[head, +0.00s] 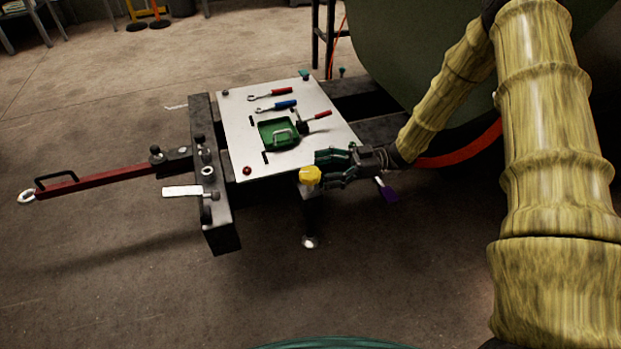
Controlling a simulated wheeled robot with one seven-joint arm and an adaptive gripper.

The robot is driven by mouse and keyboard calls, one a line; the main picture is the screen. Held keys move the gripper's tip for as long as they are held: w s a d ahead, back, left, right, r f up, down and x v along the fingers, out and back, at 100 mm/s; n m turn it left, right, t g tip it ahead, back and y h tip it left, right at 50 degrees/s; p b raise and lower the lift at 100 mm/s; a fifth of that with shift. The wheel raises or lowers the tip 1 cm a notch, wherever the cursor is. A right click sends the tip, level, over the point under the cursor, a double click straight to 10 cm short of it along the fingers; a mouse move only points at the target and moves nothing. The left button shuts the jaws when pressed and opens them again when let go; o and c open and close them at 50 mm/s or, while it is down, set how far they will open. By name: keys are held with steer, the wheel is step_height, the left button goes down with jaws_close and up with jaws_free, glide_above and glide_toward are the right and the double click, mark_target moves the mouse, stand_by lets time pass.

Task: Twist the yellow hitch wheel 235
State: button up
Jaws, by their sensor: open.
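The yellow hitch wheel (310,175) is a small lobed knob on top of an upright post at the front edge of the cart, with a pale rounded foot (309,242) below. My gripper (323,168) comes from the right with its dark green fingers pointing left. One finger is behind the wheel's right side and the other is in front of it, lower. The fingers are apart, and the wheel sits at their tips. I cannot tell whether either finger touches the wheel.
A white panel (235,110) on the cart carries wrenches, a red-handled tool (318,115) and a green tray (264,134). A red tow bar (85,180) extends left. A large green curved body (410,50) stands behind. Floor in front is clear.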

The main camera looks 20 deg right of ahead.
mark_target(310, 172)
steer(key=shift+a+b, duration=1)
steer(key=shift+a, duration=1.3)
steer(key=c, duration=1)
steer(key=shift+c, duration=0.2)
steer(key=shift+r+t+p, duration=0.1)
steer(key=shift+t+p, duration=0.2)
steer(key=shift+p, duration=0.35)
